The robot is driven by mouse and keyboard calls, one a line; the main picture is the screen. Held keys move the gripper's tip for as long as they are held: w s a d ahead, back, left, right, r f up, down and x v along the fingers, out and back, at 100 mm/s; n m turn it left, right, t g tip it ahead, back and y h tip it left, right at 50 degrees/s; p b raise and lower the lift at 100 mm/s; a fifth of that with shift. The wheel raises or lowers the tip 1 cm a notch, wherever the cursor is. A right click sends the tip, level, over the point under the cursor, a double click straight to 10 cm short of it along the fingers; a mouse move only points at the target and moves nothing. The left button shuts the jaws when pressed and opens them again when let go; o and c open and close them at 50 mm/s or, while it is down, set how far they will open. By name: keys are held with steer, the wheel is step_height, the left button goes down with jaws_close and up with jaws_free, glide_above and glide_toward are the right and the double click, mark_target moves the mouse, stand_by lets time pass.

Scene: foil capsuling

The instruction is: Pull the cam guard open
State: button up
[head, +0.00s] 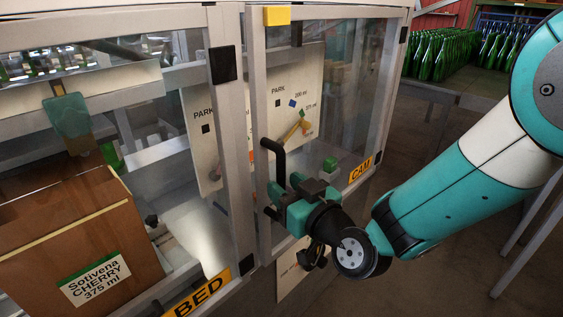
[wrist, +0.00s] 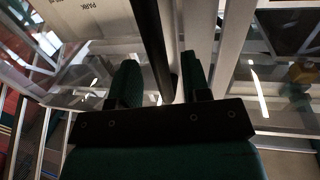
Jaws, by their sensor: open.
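The cam guard is a clear-panelled door in a pale metal frame (head: 258,110), with an orange CAM label (head: 360,169) at its lower right. It looks shut against the machine. Its black bar handle (head: 279,165) stands upright near the left edge. My gripper (head: 277,202) is at the lower part of this handle, its fingers pointing left at the guard. In the wrist view my open gripper (wrist: 164,82) has a finger on either side of the dark handle bar (wrist: 152,40). I cannot tell whether either finger touches it.
Behind the guard is a white panel marked PARK (head: 275,100) with an orange lever (head: 297,127). To the left are the BED label (head: 197,294) and a brown Sotivena Cherry carton (head: 75,230). Green bottles (head: 445,55) stand on a table at the back right.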

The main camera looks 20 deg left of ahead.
steer(key=shift+p+x, duration=0.55)
steer(key=shift+x, duration=0.6)
jaws_close()
steer(key=shift+d, duration=0.1)
